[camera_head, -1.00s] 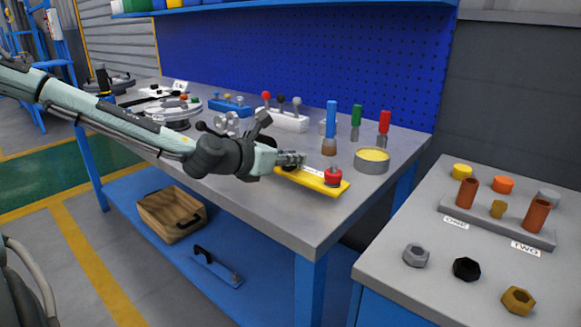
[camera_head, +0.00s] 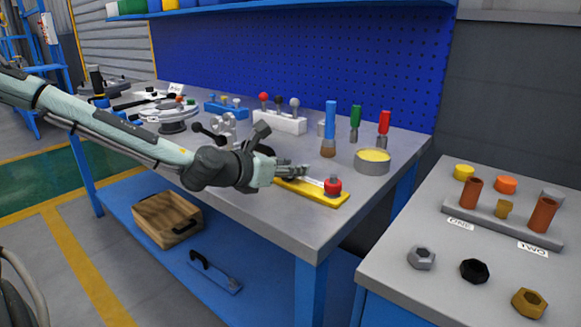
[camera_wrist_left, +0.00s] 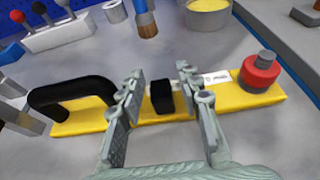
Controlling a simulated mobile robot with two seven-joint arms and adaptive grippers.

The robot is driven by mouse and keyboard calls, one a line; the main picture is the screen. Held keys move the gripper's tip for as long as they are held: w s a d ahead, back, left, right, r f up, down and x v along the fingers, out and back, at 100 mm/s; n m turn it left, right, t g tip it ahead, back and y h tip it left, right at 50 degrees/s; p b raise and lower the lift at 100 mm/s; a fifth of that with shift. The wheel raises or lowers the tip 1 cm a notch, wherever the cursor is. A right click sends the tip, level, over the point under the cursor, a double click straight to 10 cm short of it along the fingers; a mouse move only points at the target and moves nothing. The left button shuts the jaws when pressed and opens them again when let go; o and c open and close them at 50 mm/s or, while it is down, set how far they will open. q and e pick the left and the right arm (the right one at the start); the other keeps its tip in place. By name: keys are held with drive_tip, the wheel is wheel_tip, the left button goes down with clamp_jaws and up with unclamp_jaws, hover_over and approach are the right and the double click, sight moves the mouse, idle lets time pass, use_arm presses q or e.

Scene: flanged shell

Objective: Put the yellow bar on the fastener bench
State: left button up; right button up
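The yellow bar (camera_head: 318,193) lies on the grey top of the blue workbench, near its front right edge. It carries a red knob (camera_head: 332,185) at its right end. The left wrist view shows the yellow bar (camera_wrist_left: 86,121) with a black arched handle (camera_wrist_left: 72,94) at left and a small black block (camera_wrist_left: 162,97) near its middle. My left gripper (camera_wrist_left: 160,78) is open, with one finger on each side of the black block and visible gaps. In the head view my left gripper (camera_head: 287,172) partly hides the bar's left part. My right gripper is not in view.
A separate grey bench (camera_head: 390,262) at right holds several nuts and a rack of brown cylinders. A gap separates the benches. A yellow-topped tin (camera_head: 372,166) and a brush (camera_head: 329,130) stand behind the bar. A white knob block (camera_head: 279,122) stands farther back.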

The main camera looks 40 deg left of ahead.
use_arm(q)
drive_tip(key=shift+r, duration=0.1)
drive_tip(key=shift+r+p, duration=0.2)
drive_tip(key=shift+p, duration=0.1)
drive_tip(key=p+v, duration=0.1)
drive_tip(key=v, duration=0.5)
drive_tip(key=shift+s+r+p, duration=0.2)
drive_tip(key=shift+s+p, duration=0.1)
drive_tip(key=shift+p, duration=0.05)
drive_tip(key=v, duration=0.4)
drive_tip(key=shift+s+f, duration=0.1)
drive_tip(key=shift+s, duration=0.5)
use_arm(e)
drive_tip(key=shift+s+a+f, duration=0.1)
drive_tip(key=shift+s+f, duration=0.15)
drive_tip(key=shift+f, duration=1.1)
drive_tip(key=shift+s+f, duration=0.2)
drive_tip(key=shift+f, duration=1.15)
